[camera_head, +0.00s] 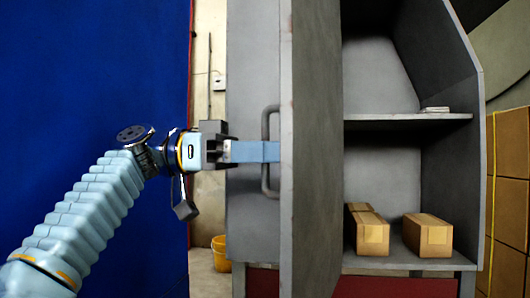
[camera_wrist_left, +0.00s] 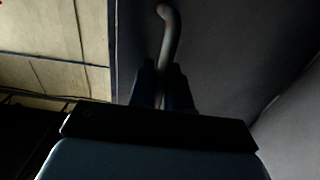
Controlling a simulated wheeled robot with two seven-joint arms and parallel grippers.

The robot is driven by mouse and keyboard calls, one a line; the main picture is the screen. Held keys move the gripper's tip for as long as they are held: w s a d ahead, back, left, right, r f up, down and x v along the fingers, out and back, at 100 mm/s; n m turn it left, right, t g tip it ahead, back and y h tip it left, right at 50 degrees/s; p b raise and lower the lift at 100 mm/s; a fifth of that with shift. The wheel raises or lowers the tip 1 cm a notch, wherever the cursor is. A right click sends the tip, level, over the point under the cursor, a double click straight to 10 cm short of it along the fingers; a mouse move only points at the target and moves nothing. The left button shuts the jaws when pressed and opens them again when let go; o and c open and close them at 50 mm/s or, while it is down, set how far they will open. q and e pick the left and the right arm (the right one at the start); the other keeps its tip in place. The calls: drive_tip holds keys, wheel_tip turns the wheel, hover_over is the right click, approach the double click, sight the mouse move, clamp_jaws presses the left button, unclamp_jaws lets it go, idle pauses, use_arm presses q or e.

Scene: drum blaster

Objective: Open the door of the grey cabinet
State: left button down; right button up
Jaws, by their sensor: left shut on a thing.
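The grey cabinet (camera_head: 408,118) stands open on its right side, with its shelves in view. Its grey door (camera_head: 316,150) is swung out toward me and seen nearly edge-on, with the inner face turned right. A curved grey bar handle (camera_head: 266,182) sticks out from the door's left side. My left gripper (camera_head: 264,152) comes in from the left and is shut on the handle near its middle. In the left wrist view, the handle (camera_wrist_left: 168,38) runs down between the dark fingers (camera_wrist_left: 161,88). My right gripper is not in view.
Two cardboard boxes (camera_head: 368,232) (camera_head: 428,236) sit on the lower shelf, and a small pale item (camera_head: 435,109) lies on the upper shelf. A yellow bucket (camera_head: 221,254) stands on the floor left of the cabinet. A blue panel (camera_head: 80,90) fills the left. Stacked cartons (camera_head: 511,190) stand at the right.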

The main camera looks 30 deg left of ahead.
sight(267, 117)
use_arm(q)
drive_tip(key=c, duration=1.3)
unclamp_jaws()
drive_tip(key=shift+c, duration=0.2)
drive_tip(key=shift+r, duration=0.1)
drive_tip(key=shift+r+p, duration=0.35)
wheel_tip(267, 117, up, 3)
drive_tip(key=p, duration=0.2)
drive_tip(key=shift+r+p, duration=0.15)
drive_tip(key=shift+p, duration=0.15)
drive_tip(key=s+d+r, duration=0.1)
drive_tip(key=s+r+p, duration=0.1)
drive_tip(key=r, duration=0.1)
drive_tip(key=s+d+r+p, duration=0.1)
drive_tip(key=s+r, duration=0.1)
drive_tip(key=shift+d+r, duration=0.15)
drive_tip(key=shift+d, duration=0.15)
drive_tip(key=s+d+r+p, duration=0.1)
drive_tip(key=s+d+r, duration=0.2)
drive_tip(key=s, duration=0.5)
drive_tip(key=shift+d+r, duration=0.25)
drive_tip(key=shift+d, duration=0.65)
